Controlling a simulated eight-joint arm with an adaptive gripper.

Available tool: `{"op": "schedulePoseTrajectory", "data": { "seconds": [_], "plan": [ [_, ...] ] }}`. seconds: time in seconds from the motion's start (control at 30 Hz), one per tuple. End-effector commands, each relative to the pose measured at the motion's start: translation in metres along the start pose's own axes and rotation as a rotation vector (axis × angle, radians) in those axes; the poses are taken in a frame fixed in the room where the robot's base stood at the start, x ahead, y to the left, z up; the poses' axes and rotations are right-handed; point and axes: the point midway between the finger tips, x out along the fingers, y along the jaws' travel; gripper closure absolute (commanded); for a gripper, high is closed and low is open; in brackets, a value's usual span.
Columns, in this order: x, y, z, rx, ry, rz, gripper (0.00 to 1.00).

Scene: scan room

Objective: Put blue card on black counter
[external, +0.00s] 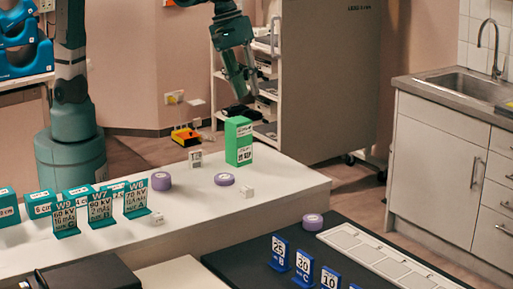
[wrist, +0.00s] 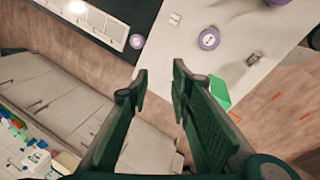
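Several blue cards stand on the black counter (external: 232,263) at the front right of the external view. One blue card (external: 279,252) reads 25, another blue card (external: 303,266) reads 20, and a third blue card (external: 330,280) reads 10 and is cut by the frame edge. No blue card is clear in the wrist view, where part of the black counter shows at the top (wrist: 146,12). My gripper (external: 243,90) is raised above and behind the green box. Its fingers are apart and empty in the wrist view (wrist: 160,72).
The white counter (external: 285,178) holds a green box (external: 239,142), purple discs (external: 224,179), small white cubes and teal cards (external: 102,208). A white segmented tray (external: 370,253) lies on the black counter. A sink cabinet (external: 440,165) stands at the right.

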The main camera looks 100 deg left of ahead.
Motion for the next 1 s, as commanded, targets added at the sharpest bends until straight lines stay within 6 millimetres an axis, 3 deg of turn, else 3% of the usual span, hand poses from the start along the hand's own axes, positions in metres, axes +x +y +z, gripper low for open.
{"op": "schedulePoseTrajectory", "data": {
  "seconds": [0.5,1.0],
  "plan": [
    [-0.050,-0.097,-0.049,0.360,0.053,0.085,0.78],
    [-0.073,-0.194,-0.079,0.713,0.146,0.140,0.78]
  ]
}}
